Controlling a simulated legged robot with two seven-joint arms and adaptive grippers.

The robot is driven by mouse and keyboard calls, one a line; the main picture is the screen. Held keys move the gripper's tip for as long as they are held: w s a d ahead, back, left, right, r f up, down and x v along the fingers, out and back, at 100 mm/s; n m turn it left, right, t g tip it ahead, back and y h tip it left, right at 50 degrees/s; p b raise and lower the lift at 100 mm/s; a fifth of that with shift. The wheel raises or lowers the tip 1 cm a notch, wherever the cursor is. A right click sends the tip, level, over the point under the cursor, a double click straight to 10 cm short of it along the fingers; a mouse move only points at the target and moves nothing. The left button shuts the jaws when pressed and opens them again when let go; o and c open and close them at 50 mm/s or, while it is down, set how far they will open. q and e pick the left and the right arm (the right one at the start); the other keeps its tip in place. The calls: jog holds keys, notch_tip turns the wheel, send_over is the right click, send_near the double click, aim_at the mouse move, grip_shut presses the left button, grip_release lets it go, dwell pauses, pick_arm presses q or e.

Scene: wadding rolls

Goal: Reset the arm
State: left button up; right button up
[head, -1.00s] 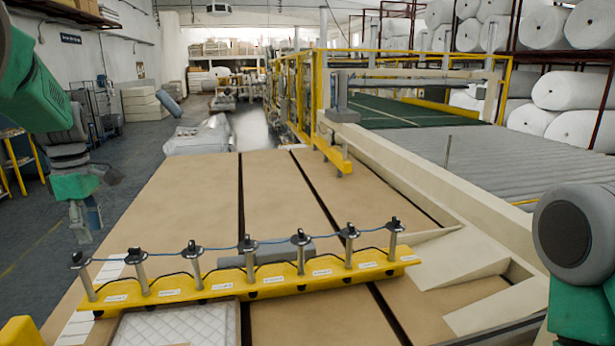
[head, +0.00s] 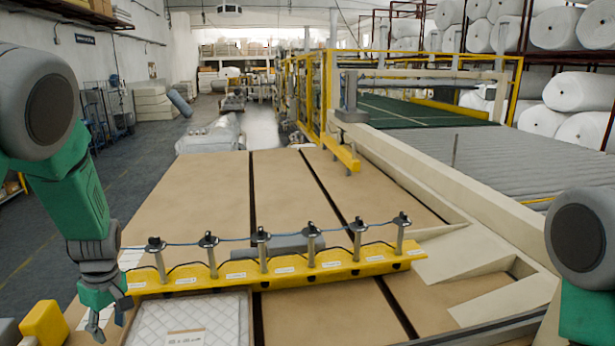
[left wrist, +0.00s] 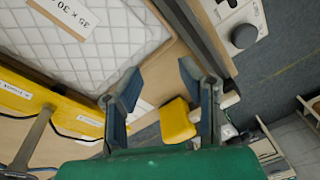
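My left arm comes down at the left of the head view. Its left gripper (head: 106,325) hangs low beside the near left corner of the work table, with fingers pointing down. In the left wrist view the two dark blue-grey fingers of the left gripper (left wrist: 160,85) stand wide apart with nothing between their tips. My right arm (head: 582,240) shows only as a grey joint and green link at the right edge; its gripper is out of view.
A yellow block (head: 45,322) lies near the left gripper, also seen in the left wrist view (left wrist: 177,120). A white quilted pad in a tray (head: 190,318) is at the front. A yellow bar with upright posts (head: 290,268) crosses the brown table (head: 200,195). White rolls (head: 580,90) fill racks at right.

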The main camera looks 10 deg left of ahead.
pick_arm(q)
jog(key=s+d+f+m, duration=0.2)
jog(key=s+f+m, duration=0.1)
jog(key=s+f, duration=0.2)
jog(key=s+d+f+m, duration=0.3)
jog(key=s+f, duration=0.2)
jog(key=s, duration=0.1)
jog(key=s+d+f+m, duration=0.2)
jog(key=s+f, duration=0.3)
jog(key=s, duration=0.1)
jog(key=shift+s+d+f+m, duration=0.15)
jog(key=shift+f+m, duration=0.1)
jog(key=shift+m, duration=0.15)
jog(key=s+d+m+h, duration=0.2)
jog(key=s+d+m, duration=0.4)
jog(key=s+d, duration=0.5)
notch_tip(320, 180, down, 19)
jog(key=m+t+b, duration=0.1)
jog(key=b, duration=1.8)
jog(key=shift+m, duration=0.3)
pick_arm(e)
notch_tip(320, 180, down, 19)
jog(key=shift+a, duration=0.2)
pick_arm(q)
jog(key=shift+w+a, duration=0.2)
jog(key=shift+a, duration=0.15)
pick_arm(e)
jog(key=shift+a+r, duration=0.1)
jog(key=shift+a, duration=0.2)
